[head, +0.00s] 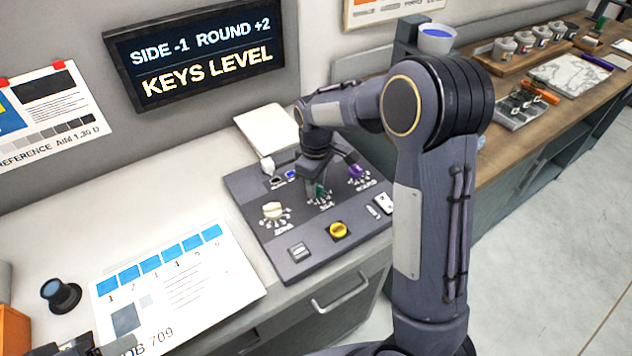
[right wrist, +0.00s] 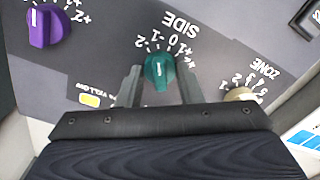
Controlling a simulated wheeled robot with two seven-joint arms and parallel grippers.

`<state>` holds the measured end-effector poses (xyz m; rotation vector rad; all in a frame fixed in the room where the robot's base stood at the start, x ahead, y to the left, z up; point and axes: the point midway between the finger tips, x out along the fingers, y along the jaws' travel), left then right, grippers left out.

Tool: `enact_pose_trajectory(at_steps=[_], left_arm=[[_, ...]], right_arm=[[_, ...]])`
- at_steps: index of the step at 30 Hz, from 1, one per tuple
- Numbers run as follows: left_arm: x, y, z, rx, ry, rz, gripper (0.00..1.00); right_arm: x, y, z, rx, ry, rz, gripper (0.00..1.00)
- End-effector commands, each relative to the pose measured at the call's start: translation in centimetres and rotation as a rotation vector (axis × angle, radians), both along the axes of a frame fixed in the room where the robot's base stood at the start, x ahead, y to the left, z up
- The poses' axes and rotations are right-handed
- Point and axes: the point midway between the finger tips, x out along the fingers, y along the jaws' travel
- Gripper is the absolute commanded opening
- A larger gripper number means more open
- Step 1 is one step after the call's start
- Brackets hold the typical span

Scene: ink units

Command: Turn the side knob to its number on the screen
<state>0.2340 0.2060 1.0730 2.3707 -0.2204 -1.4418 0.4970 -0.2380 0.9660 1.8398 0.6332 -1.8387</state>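The wall screen (head: 200,50) reads "SIDE -1 ROUND +2" and "KEYS LEVEL". The side knob (right wrist: 160,72) is teal green with a short white mark, below the word SIDE and its number scale in the right wrist view. The mark points roughly up toward the scale; its exact number is too small to tell. My right gripper (right wrist: 159,84) has one finger on each side of this knob, its fingertips close against the knob's edges. In the head view the side knob (head: 320,191) is partly hidden under my right gripper. Dark parts, perhaps my left gripper, show at the lower left edge.
On the same dark console (head: 250,190) are a purple knob (head: 355,171), a cream zone knob (head: 272,210), a yellow button (head: 339,230) and several switches. A printed job sheet (head: 175,285) and a dark round piece (head: 60,294) lie to the left.

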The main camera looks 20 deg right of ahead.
Motion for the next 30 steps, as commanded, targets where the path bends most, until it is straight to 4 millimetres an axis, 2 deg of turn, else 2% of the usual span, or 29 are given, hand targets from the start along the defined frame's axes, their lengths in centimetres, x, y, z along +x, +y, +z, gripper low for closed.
enact_pose_trajectory(at_steps=[1,4,14,17,24,30], left_arm=[[0.0,0.0,0.0,0.000,0.000,0.000,0.64],[0.0,0.0,0.0,0.000,0.000,0.000,0.64],[0.0,0.0,0.0,0.000,0.000,0.000,0.64],[0.0,0.0,-0.2,0.000,0.000,0.000,0.64],[0.0,0.0,-0.6,0.000,0.000,0.000,0.64],[0.0,0.0,-0.7,0.000,0.000,0.000,0.64]], right_arm=[[0.1,0.0,0.1,0.000,-0.004,0.000,0.40],[0.0,0.0,0.1,0.000,-0.002,0.000,0.53],[0.0,0.0,0.4,0.000,-0.001,0.000,0.54],[0.1,0.0,1.5,0.001,-0.004,0.000,0.54],[0.1,0.0,5.6,0.000,-0.005,0.000,0.54],[0.1,0.0,7.6,0.000,-0.003,0.000,0.54]])
